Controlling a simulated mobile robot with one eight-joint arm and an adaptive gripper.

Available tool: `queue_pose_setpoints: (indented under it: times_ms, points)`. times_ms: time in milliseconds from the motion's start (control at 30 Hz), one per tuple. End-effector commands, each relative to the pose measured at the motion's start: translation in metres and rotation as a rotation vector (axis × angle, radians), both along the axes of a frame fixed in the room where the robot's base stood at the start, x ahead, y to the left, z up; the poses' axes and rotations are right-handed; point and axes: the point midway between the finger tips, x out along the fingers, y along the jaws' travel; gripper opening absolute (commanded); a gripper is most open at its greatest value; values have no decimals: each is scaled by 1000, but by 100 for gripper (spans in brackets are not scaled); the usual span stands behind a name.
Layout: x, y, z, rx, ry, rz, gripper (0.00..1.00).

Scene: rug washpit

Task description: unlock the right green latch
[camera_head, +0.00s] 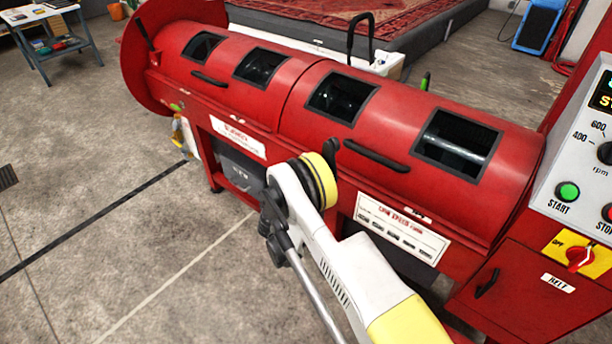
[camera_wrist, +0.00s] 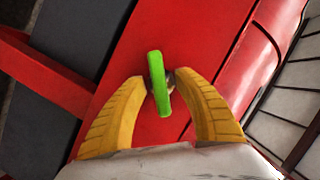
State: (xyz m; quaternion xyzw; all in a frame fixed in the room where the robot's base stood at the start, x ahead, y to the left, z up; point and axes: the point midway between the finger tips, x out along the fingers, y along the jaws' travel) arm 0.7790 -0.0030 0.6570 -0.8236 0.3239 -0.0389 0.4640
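A green latch (camera_wrist: 159,84) shows in the wrist view as a narrow bar on a red panel, roughly upright in the picture and tilted slightly. My gripper (camera_wrist: 162,76) has its two yellow fingers spread, one on each side of the latch. Small gaps show beside the bar, and I cannot tell whether a fingertip touches its base. In the head view my arm covers part of the red machine's front, and I cannot make out my gripper clearly. A small green piece (camera_head: 177,106) shows at the machine's left end. Which latch the wrist view shows is unclear.
The long red machine (camera_head: 290,110) has several dark windows and black handles on its lid. A control panel (camera_head: 580,150) with a green START button stands at the right. A table (camera_head: 52,43) is at the back left. The concrete floor at left is mostly open.

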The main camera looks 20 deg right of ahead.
Motion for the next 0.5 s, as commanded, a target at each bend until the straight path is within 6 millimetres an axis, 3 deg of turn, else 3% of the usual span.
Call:
queue_pose_setpoints:
  times_ms: [200, 233, 333, 500]
  points:
    - [0, 0, 0, 0, 0, 0, 38]
    - [0, 0, 0, 0, 0, 0, 34]
    - [0, 0, 0, -1, 1, 0, 3]
    - [0, 0, 0, -1, 1, 0, 0]
